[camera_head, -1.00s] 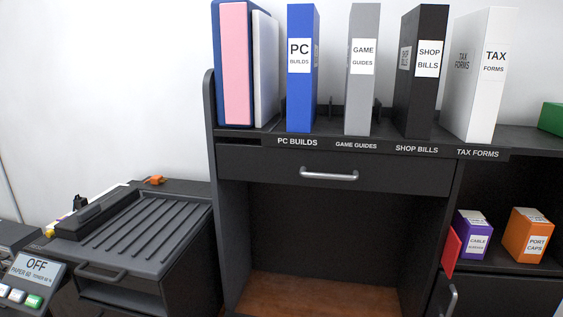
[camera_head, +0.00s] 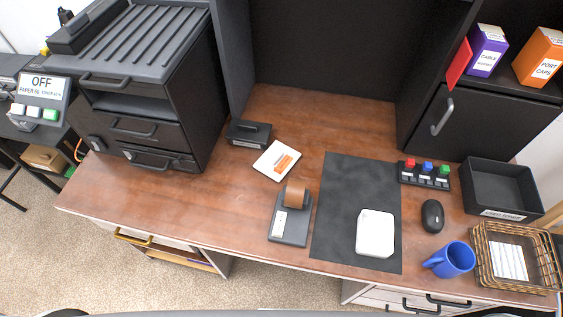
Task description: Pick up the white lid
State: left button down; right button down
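A white, rounded, flat piece that looks like the white lid (camera_head: 375,233) lies on the dark desk mat (camera_head: 335,205), near its front right part. Nothing covers it, and there is clear mat to its left and behind it. Neither of my grippers shows in the head view.
A tape dispenser (camera_head: 290,222) stands left of the mat. A mouse (camera_head: 433,216), a blue mug (camera_head: 452,259), a wicker basket (camera_head: 482,262), a black tray (camera_head: 490,188) and a colored-button panel (camera_head: 425,176) are to the right. A white-and-orange packet (camera_head: 276,160) lies behind.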

aim_at(274, 154)
jog(key=z, duration=1.1)
jog(key=u, duration=1.15)
jog(key=k+j+z, duration=0.15)
jog(key=k+z, duration=0.2)
jog(key=k, duration=0.1)
